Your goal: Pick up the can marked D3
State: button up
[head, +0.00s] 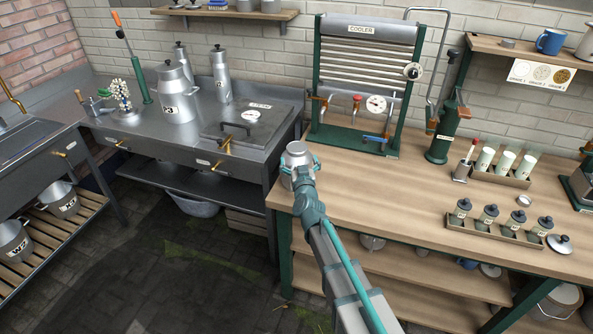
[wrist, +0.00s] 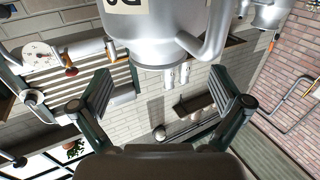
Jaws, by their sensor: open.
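A silver can with a handle (wrist: 165,28) fills the top middle of the wrist view, which is upside down. Its label (wrist: 127,5) is partly cut off; a D shows. Its neck and lid point down in the picture. My gripper (wrist: 165,90) is open and empty, with one finger on each side of the can's line and the lid just past the fingertips. In the head view my gripper (head: 299,166) is at the left end of the wooden bench, at a small silver round top (head: 297,150), apparently this can. My arm hides what lies below it.
The cooler (head: 362,75) stands behind my gripper to the right. Jar racks (head: 500,230) are farther right. The wooden bench's middle (head: 400,185) is clear.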

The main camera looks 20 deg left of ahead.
aim_at(299, 155)
jog(key=shift+p+x, duration=0.5)
jog(key=shift+x, duration=2.45)
jog(key=shift+d, duration=0.15)
jog(key=shift+c, duration=0.2)
grip_shut()
